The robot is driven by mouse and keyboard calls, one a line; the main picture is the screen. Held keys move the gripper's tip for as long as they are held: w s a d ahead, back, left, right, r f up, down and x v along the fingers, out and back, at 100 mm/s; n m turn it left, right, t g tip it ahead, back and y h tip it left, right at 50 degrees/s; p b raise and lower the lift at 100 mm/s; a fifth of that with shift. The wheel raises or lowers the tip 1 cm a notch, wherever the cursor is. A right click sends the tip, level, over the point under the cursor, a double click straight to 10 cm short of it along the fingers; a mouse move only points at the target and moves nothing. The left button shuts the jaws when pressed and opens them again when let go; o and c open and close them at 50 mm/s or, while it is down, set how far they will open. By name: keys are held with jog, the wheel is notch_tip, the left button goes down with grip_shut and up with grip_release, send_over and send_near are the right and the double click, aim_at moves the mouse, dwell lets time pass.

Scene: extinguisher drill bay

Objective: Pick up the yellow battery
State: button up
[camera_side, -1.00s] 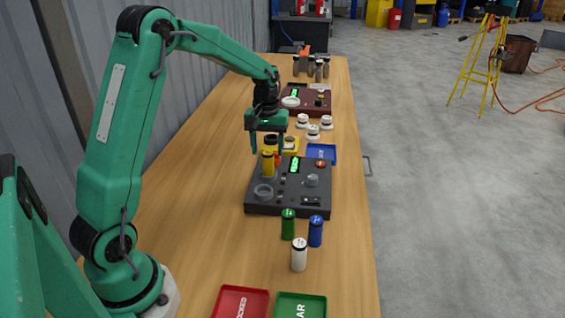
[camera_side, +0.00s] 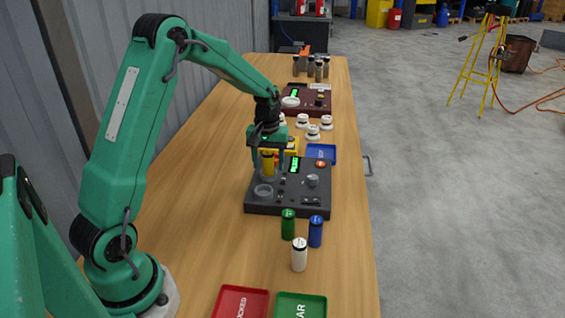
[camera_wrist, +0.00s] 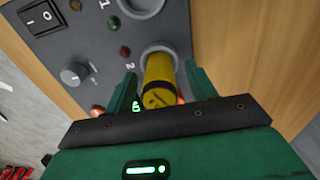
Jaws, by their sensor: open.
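The yellow battery (camera_side: 268,165) stands upright at the back left of the dark grey control panel (camera_side: 262,208). In the wrist view the yellow battery (camera_wrist: 159,82) rises from a round grey socket, its top toward the camera. My gripper (camera_side: 267,162) is open, pointing down over the battery from above. In the wrist view its two green fingers (camera_wrist: 160,85) stand on either side of the battery, with a gap visible on each side. The battery's lower end is hidden in the socket.
Green (camera_side: 288,225), blue (camera_side: 315,232) and white (camera_side: 299,255) batteries stand in front of the panel. Red (camera_side: 240,303) and green (camera_side: 301,305) trays lie nearer. A blue tray (camera_side: 322,153) and white round detectors (camera_side: 312,132) are behind. The table's left front is clear.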

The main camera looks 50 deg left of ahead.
aim_at(268, 152)
jog(key=c, duration=1.2)
jog(key=shift+r, duration=0.1)
jog(key=shift+r, duration=0.8)
notch_tip(268, 152, up, 2)
jog(key=shift+w+r, duration=0.1)
jog(key=shift+r, duration=0.15)
jog(key=d+r, duration=0.2)
jog(key=d, duration=0.1)
jog(key=s+d+r, duration=0.1)
jog(key=d+r, duration=0.1)
jog(key=d, duration=0.2)
jog(key=s+d+r, duration=0.1)
jog(key=d+r, duration=0.1)
jog(key=d, duration=0.2)
jog(key=shift+s+d+r, duration=0.2)
jog(key=shift+d+r, duration=0.05)
jog(key=shift+r, duration=0.15)
